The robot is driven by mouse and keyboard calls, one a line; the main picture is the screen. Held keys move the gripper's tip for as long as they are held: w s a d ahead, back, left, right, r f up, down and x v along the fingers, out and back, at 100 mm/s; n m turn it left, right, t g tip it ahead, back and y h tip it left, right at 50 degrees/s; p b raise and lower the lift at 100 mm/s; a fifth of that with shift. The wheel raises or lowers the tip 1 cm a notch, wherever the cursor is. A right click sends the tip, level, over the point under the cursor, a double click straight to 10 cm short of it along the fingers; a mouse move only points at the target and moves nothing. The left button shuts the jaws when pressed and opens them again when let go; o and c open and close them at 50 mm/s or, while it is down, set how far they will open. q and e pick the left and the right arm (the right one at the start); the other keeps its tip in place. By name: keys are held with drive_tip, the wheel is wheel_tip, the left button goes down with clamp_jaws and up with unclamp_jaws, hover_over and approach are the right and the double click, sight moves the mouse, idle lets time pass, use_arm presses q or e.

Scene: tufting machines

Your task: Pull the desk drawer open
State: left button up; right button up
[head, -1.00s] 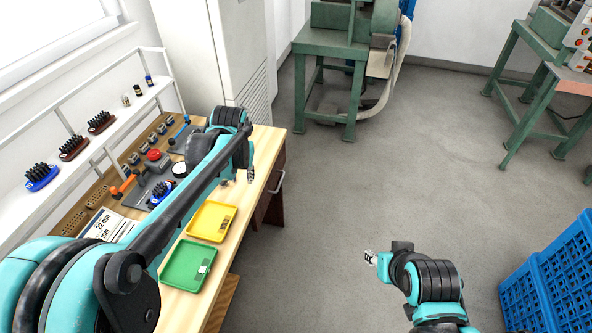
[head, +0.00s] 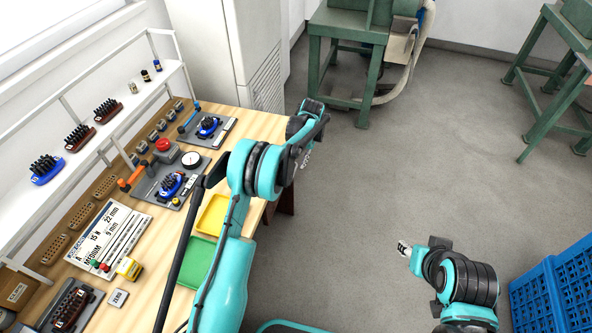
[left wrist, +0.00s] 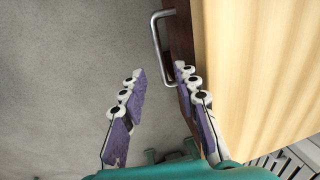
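The desk drawer has a dark brown front (left wrist: 182,30) with a silver bar handle (left wrist: 156,40), seen in the left wrist view. The drawer looks shut under the light wood desk top (left wrist: 255,70). My left gripper (left wrist: 160,72) is open, its purple-padded fingers apart. The handle's lower end shows between and just beyond the fingertips; I cannot tell whether they touch it. In the head view my left gripper (head: 306,158) is past the desk's right edge, and my arm hides the handle. My right gripper (head: 403,248) hangs over the floor, too small to read.
The desk holds a yellow tray (head: 212,214), a green tray (head: 196,262), tool fixtures and a printed card (head: 108,238). A blue crate (head: 555,285) stands at the lower right. A green machine stand (head: 340,50) is at the back. Grey floor right of the desk is clear.

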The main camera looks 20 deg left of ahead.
sight(294, 170)
use_arm(q)
drive_tip(key=f+b, duration=0.1)
drive_tip(key=f, duration=0.2)
drive_tip(key=a+f+b, duration=0.1)
drive_tip(key=f, duration=0.2)
drive_tip(key=shift+a+f+b, duration=0.15)
drive_tip(key=shift+f+b, duration=0.15)
drive_tip(key=shift+f, duration=0.05)
clamp_jaws()
